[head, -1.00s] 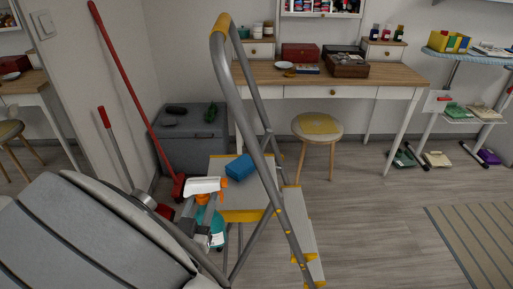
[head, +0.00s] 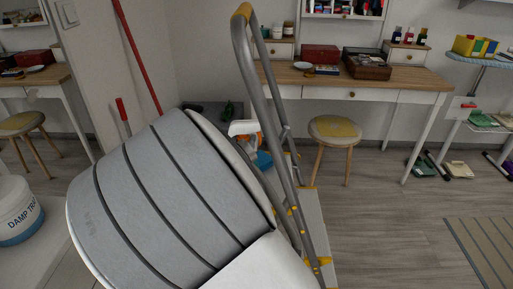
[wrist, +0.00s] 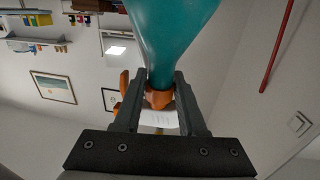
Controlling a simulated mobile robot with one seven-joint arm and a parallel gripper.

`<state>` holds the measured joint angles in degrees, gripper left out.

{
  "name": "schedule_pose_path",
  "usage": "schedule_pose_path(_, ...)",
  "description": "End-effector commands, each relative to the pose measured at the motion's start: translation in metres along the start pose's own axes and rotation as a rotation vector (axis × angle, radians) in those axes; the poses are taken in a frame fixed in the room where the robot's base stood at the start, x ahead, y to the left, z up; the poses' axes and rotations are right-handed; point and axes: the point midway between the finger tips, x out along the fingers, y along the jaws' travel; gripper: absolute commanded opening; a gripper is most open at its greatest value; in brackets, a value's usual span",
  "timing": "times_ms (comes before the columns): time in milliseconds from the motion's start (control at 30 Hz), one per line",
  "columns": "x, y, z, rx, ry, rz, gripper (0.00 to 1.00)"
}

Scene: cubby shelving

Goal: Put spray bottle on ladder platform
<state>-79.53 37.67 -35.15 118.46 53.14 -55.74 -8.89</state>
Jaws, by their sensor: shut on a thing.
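My gripper (wrist: 160,84) is shut on the spray bottle (wrist: 175,28) at its orange neck, in the wrist view. The bottle has a teal body, a white head and an orange trigger. The stepladder (head: 262,85) stands at the middle with grey rails and yellow trim. Its platform is mostly hidden behind my arm. I cannot tell whether the bottle touches the platform.
A wooden desk (head: 390,84) stands behind the ladder with a round stool (head: 335,131) in front. A red-handled broom (head: 138,55) leans on the left wall. A white tub (head: 16,212) stands at the left.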

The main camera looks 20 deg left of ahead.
Motion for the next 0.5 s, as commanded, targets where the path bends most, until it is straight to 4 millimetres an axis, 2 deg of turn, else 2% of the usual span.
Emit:
schedule_pose_path(33, 0.002, 0.011, 0.001, 0.002, 0.004, 0.006, 0.00)
schedule_pose_path(167, 0.005, 0.034, 0.001, 0.001, 0.003, 0.006, 0.00)
schedule_pose_path(267, 0.004, 0.031, 0.012, 0.001, 0.003, 0.001, 0.00)
schedule_pose_path(500, 0.005, 0.031, 0.011, 0.002, 0.004, 0.002, 0.00)
